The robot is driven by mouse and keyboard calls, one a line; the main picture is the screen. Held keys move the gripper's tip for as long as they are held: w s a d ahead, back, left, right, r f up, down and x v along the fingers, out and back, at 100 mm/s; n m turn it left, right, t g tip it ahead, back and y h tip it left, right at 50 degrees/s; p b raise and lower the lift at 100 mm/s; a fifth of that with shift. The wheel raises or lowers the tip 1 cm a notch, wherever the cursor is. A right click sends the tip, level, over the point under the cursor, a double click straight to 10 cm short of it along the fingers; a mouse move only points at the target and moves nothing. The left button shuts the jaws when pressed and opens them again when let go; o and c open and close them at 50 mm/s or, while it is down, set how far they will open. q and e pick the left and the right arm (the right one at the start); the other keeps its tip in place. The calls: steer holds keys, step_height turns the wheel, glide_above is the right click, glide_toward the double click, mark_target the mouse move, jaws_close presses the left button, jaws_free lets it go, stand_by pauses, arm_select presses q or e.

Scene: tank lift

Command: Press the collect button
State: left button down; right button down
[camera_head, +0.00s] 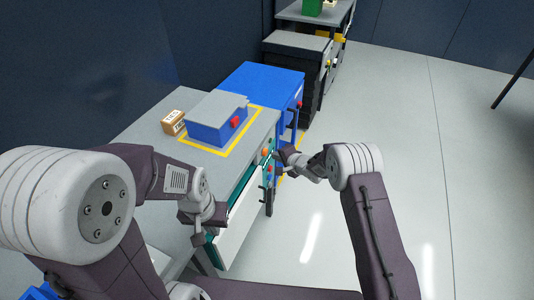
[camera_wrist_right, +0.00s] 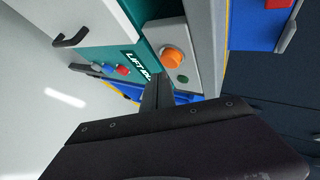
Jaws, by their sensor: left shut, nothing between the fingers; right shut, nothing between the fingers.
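An orange round button (camera_head: 265,152) sits on a small grey housing at the right end of the bench front. It also shows in the right wrist view (camera_wrist_right: 172,56), with a small dark green button (camera_wrist_right: 183,79) beside it. I cannot read which control is labelled collect. My right gripper (camera_head: 279,155) is shut and empty, just in front of this panel. In the right wrist view its fingertips (camera_wrist_right: 157,84) point at the panel below the orange button, apparently short of it. My left gripper (camera_head: 198,238) is shut and empty beside the bench's front edge.
A blue box with a grey lid (camera_head: 215,117) stands inside a yellow outline on the bench (camera_head: 153,135), next to a small brown carton (camera_head: 173,122). A red knob (camera_wrist_right: 123,71) and black handle (camera_wrist_right: 72,38) project nearby. Floor (camera_head: 400,130) to the right is clear.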

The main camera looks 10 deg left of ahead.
stand_by(0.4)
steer(key=shift+w+a, duration=0.15)
steer(key=shift+a, duration=0.3)
steer(key=shift+w+a+p, duration=0.15)
steer(key=shift+a+p, duration=0.2)
steer(key=shift+a, duration=0.15)
stand_by(0.6)
steer(key=shift+d, duration=0.1)
steer(key=shift+s+d+p, duration=0.3)
steer(key=shift+d+p, duration=0.2)
steer(key=shift+d, duration=0.3)
